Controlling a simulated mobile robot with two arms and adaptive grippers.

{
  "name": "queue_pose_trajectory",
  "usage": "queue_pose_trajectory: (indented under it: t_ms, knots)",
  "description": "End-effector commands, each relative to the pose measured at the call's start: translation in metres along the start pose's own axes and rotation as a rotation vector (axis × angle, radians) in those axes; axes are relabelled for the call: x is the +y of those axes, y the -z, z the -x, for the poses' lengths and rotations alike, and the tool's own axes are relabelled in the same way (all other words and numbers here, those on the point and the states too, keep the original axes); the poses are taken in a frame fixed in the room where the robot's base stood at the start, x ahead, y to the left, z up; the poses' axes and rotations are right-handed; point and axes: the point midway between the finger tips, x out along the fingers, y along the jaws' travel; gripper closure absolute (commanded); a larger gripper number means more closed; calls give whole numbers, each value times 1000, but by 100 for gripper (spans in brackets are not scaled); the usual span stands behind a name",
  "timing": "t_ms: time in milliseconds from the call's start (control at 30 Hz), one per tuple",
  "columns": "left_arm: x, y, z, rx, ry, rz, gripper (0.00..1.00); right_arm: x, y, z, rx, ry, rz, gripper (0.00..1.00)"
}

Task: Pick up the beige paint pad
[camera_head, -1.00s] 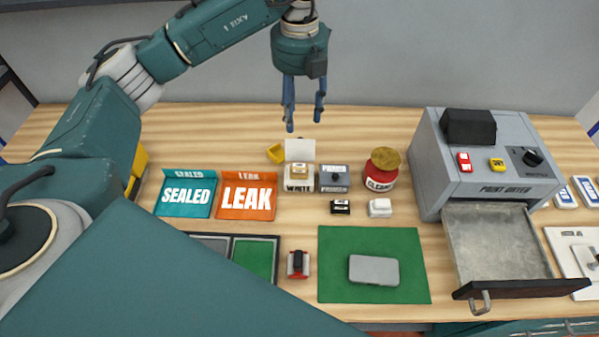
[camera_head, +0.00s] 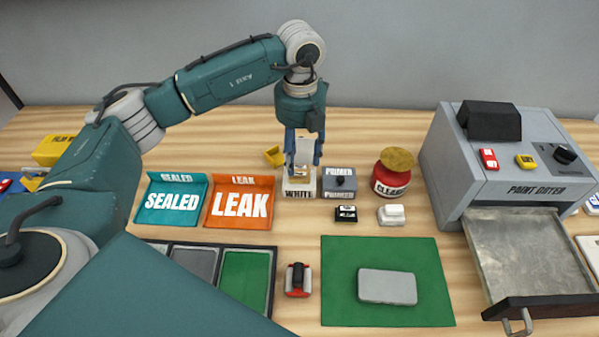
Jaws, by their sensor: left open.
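The beige paint pad (camera_head: 300,171) is small and sits in the opening of the box marked WHITE (camera_head: 299,192), in front of its raised white lid. My left gripper (camera_head: 303,163) points straight down over this box. Its two blue fingers are apart, one on each side of the pad and lid, with the tips near the top of the box. I cannot tell whether they touch the pad. My right gripper is not in view.
A grey PRIMER box (camera_head: 339,184) stands close on the right, then a red CLEANER jar (camera_head: 392,176). A yellow piece (camera_head: 274,156) lies behind left. SEALED (camera_head: 172,203) and LEAK (camera_head: 240,204) trays are left.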

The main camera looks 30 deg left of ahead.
Motion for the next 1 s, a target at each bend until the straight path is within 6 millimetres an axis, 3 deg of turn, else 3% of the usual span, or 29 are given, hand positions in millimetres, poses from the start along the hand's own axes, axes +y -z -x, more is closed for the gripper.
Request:
queue_pose_trajectory:
  t_ms: [400, 667, 833, 1000]
  knots:
    - [1, 0, -49, 0, 0, 0, 53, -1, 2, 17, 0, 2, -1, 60]
    - [1, 0, -54, -1, 1, 0, 53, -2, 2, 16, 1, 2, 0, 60]
    - [1, 0, -54, -1, 1, 0, 83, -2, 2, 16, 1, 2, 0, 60]
    - [1, 0, -54, -1, 1, 0, 87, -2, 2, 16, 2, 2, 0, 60]
